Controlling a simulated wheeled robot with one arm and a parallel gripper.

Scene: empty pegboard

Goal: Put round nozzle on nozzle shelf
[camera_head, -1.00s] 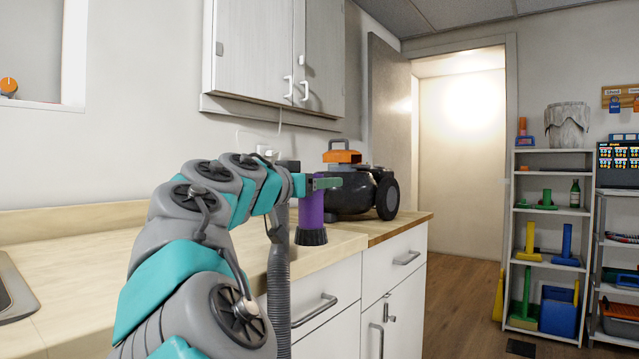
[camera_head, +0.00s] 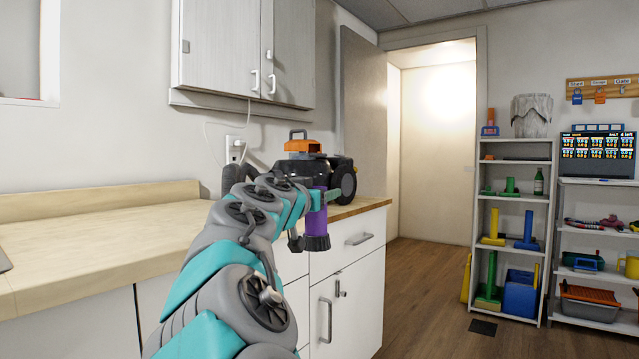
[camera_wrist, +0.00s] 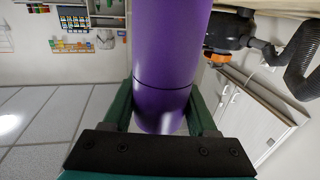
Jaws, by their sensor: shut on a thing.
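The round nozzle, a purple tube with a flared black end (camera_head: 317,222), hangs upright with its black end down in the head view. My gripper (camera_head: 326,194) is shut on its purple part, and the fingers lie on both sides of the tube (camera_wrist: 168,45) in the wrist view. The nozzle is clear of the counter, in front of the cabinet fronts. A tall white shelf (camera_head: 479,215) at the right holds yellow, blue and green nozzle-like pieces on its levels. It looks like the nozzle shelf, well away from my gripper.
A wooden-topped counter (camera_head: 110,235) runs along the left, with a black vacuum-like machine (camera_head: 345,180) at its end. An orange piece (camera_head: 303,145) sits on top. A second rack (camera_head: 552,240) stands at the far right. The wooden floor (camera_head: 420,290) before the shelves is open.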

